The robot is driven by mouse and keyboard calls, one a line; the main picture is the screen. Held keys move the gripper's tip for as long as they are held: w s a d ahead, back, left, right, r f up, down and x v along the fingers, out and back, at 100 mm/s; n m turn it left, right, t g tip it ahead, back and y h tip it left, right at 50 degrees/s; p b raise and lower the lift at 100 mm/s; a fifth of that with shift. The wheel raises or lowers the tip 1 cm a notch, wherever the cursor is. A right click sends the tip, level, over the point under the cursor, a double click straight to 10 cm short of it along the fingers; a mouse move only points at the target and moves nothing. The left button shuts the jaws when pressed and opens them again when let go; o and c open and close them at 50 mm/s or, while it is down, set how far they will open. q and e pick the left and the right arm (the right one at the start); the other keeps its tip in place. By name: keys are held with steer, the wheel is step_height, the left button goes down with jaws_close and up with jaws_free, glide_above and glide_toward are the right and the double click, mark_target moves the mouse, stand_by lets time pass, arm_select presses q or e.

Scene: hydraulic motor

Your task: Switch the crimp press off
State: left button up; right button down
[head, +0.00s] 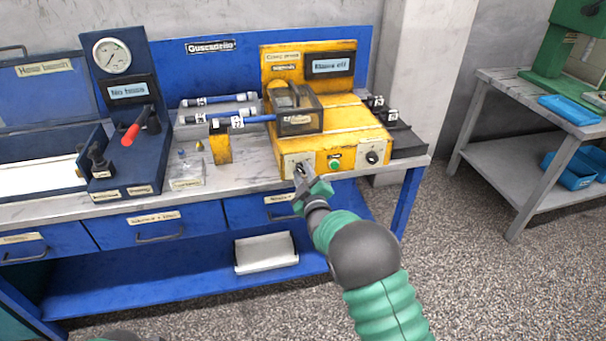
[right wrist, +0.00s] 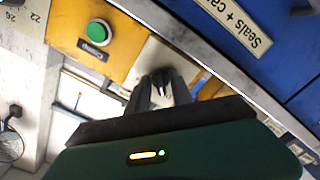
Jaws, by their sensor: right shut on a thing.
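The yellow crimp press (head: 345,125) stands on the blue workbench, and its display (head: 331,65) appears to read "Mains off". Its front has a black switch at the left end, a green button (head: 335,163) in the middle and a black knob (head: 372,157) at the right. My right gripper (head: 301,176) is at the left end of the front. In the right wrist view its fingers are shut on the dark switch (right wrist: 160,77), which they partly hide. The green button (right wrist: 100,31) is beside it there. My left gripper is out of view.
A hose with white-and-blue ends (head: 250,120) lies across the press's guarded jaw (head: 299,118). A blue test unit with a gauge (head: 112,55) and red lever (head: 131,134) stands left. Drawers (head: 153,228) lie below the bench top. Another table (head: 515,100) is at right.

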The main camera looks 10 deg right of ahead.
steer(key=shift+f, duration=0.25)
steer(key=c, duration=1.6)
jaws_free()
steer(key=shift+o, duration=0.7)
steer(key=shift+r, duration=0.1)
steer(key=shift+s+r, duration=0.1)
steer(key=s+p, duration=0.1)
steer(key=s, duration=1.5)
steer(key=shift+s+p, duration=0.3)
steer(key=shift+p, duration=0.1)
